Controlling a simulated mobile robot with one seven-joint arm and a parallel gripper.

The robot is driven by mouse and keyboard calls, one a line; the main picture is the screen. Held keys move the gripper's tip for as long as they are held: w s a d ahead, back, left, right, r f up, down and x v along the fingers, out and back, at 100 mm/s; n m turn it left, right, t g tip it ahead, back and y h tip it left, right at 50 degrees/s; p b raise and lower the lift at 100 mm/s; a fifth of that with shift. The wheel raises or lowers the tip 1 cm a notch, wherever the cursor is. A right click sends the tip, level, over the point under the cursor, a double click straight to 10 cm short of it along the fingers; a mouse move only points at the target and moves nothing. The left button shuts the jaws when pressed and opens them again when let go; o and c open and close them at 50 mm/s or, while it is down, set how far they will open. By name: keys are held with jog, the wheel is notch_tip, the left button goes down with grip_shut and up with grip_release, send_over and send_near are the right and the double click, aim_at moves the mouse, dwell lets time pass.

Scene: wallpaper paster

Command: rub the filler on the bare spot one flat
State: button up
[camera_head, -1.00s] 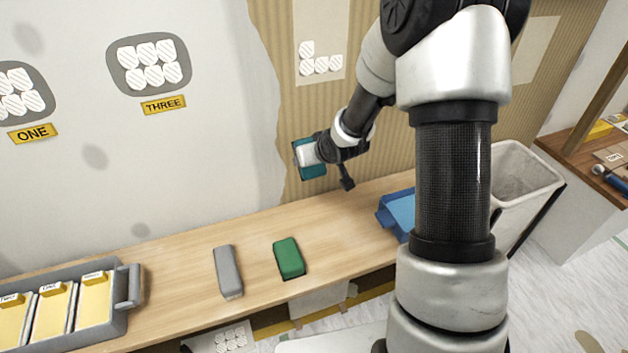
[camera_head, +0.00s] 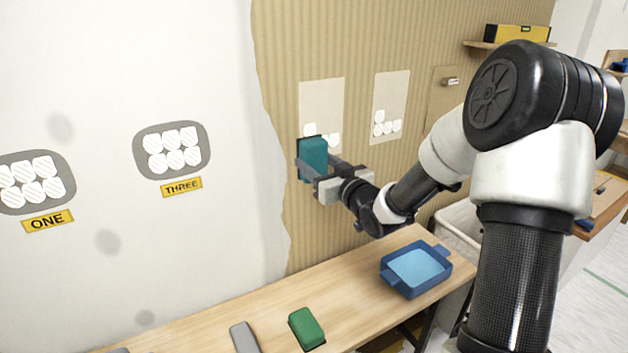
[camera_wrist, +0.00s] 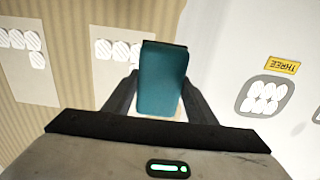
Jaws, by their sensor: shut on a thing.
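My gripper (camera_head: 312,168) is shut on a teal block (camera_head: 314,158), held upright in front of the striped brown part of the wall. The block also shows between the fingers in the wrist view (camera_wrist: 163,80). I cannot tell whether it touches the wall. Spot one is a grey oval (camera_head: 66,172) with several white hatched patches, above the yellow ONE label (camera_head: 48,220) at the far left. My gripper is well to its right. A similar spot three (camera_head: 202,170), above the THREE label (camera_head: 181,187), lies between them.
A pale panel (camera_head: 322,92) with hatched patches is partly behind the block; another (camera_head: 391,105) is to its right. Below, the bench (camera_head: 240,310) carries a green block (camera_head: 306,328), a grey block (camera_head: 244,338) and a blue tray (camera_head: 387,278).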

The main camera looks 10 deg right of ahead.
jog(key=shift+s+r, duration=0.15)
jog(key=shift+r, duration=0.25)
jog(key=shift+b, duration=0.3)
jog(key=b, duration=0.1)
send_near(294, 141)
jog(key=w, duration=0.1)
jog(key=shift+a+x, duration=0.25)
jog(key=shift+x, duration=1)
jog(key=shift+x, duration=1.15)
dwell(0.6)
dwell(0.8)
dwell(1.0)
jog(key=shift+f, duration=0.1)
dwell(0.6)
